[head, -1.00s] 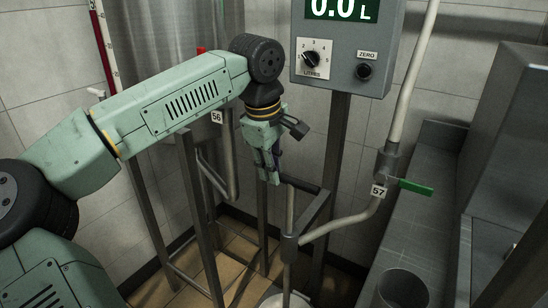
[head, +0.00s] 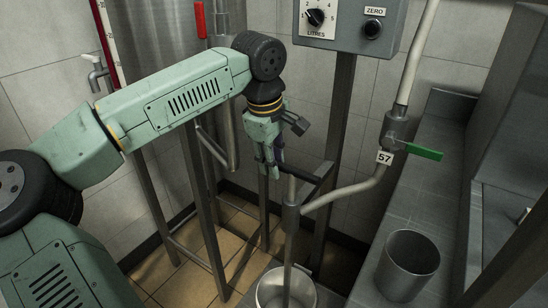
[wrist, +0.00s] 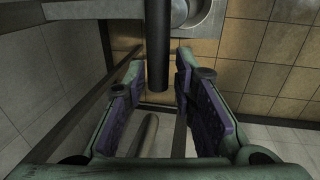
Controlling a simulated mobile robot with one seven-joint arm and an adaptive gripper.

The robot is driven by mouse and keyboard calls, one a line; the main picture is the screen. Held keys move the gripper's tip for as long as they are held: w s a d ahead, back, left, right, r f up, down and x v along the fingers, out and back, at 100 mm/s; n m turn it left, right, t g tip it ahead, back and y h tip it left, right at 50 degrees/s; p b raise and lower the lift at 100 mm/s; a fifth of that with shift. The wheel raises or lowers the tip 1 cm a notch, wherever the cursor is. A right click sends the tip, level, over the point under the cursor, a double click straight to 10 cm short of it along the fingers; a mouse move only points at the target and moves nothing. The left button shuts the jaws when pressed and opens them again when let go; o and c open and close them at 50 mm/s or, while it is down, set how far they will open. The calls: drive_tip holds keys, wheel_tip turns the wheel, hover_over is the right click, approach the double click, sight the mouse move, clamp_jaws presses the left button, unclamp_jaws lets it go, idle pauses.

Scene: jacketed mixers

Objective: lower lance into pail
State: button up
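The lance is a grey upright pipe (head: 289,235) below a swinging grey pipe arm. A black grip (head: 306,176) sticks out from its upper part towards my gripper. My gripper (head: 271,168) points down just left of the grip. In the wrist view, my gripper (wrist: 164,60) is open, with the black grip (wrist: 158,68) between its fingers and gaps visible. The pail (wrist: 208,20) shows partly at the top.
A valve with a green lever (head: 424,152) and tag 57 sits on the pipe at right. A steel beaker (head: 408,266) stands on the grey counter (head: 420,215). Frame legs (head: 200,205) stand behind my arm. The litre meter box (head: 350,22) is above.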

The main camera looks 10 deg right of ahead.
drive_tip(key=shift+o, duration=0.9)
drive_tip(key=shift+r, duration=0.15)
wheel_tip(320, 180, up, 12)
drive_tip(key=s+a, duration=0.1)
drive_tip(key=shift+s+a, duration=0.3)
